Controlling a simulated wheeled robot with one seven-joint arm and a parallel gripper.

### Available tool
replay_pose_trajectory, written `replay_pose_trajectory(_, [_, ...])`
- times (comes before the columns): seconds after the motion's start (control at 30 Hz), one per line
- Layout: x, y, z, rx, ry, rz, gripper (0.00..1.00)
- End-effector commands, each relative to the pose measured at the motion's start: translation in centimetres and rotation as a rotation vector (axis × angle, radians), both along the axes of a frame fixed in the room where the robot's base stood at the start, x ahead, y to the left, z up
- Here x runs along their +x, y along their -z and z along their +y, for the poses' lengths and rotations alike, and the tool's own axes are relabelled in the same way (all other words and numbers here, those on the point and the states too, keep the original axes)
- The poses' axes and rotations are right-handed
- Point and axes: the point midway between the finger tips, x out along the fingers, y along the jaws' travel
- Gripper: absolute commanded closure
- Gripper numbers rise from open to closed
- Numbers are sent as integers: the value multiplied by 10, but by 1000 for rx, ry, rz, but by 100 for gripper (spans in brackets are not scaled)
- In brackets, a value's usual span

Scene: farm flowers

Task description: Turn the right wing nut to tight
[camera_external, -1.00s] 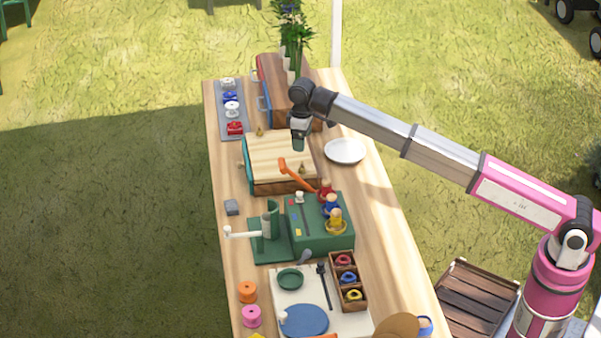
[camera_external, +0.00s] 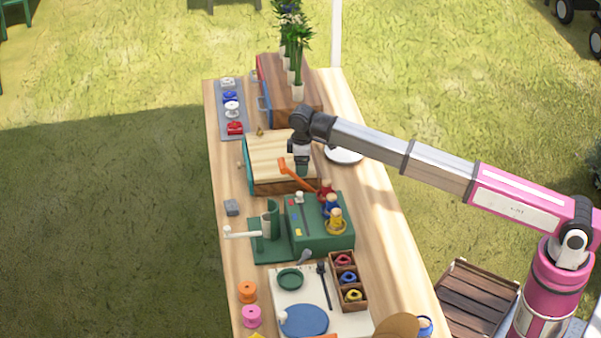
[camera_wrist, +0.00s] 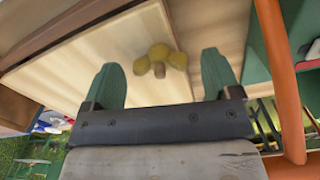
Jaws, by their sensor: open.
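The right wing nut (camera_wrist: 158,58) is brass-yellow with rounded wings and a central stud. It stands on the pale wooden top board (camera_wrist: 90,75) of the press, which also shows in the external view (camera_external: 272,150). My gripper (camera_wrist: 162,66) is open, with one green finger on each side of the nut in the wrist view and no visible contact. In the external view my gripper (camera_external: 302,172) hangs low over the board's right part and hides this nut. The left wing nut (camera_external: 259,132) sits at the board's far edge.
An orange lever (camera_external: 296,176) rises close beside my gripper and crosses the wrist view's right side (camera_wrist: 282,80). A green box (camera_external: 318,235) with several peg figures stands nearer. A white plate (camera_external: 345,155) lies to the right. Potted plants (camera_external: 297,60) stand behind.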

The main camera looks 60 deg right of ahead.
Motion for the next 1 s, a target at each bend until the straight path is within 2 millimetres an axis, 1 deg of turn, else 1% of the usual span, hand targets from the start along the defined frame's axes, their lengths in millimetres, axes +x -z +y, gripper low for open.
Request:
replay_pose_trajectory(0.03, [0, 4, 0, -1, 0, 1, 17])
replay_pose_trajectory(0.13, [0, 8, 0, -1, 0, 1, 17])
replay_pose_trajectory(0.43, [0, 10, 0, 0, 0, 0, 17])
replay_pose_trajectory(0.47, [0, 10, 0, 0, 0, 0, 27])
replay_pose_trajectory(0.5, [0, 10, 0, 0, 0, 0, 40])
replay_pose_trajectory(0.57, [0, 10, 0, 0, 0, 0, 59])
replay_pose_trajectory(0.6, [0, 10, 0, 0, 0, 0, 67])
replay_pose_trajectory(0.87, [0, 10, 0, 0, 13, 0, 66])
replay_pose_trajectory(1.0, [0, 10, 0, 1, 54, 1, 66])
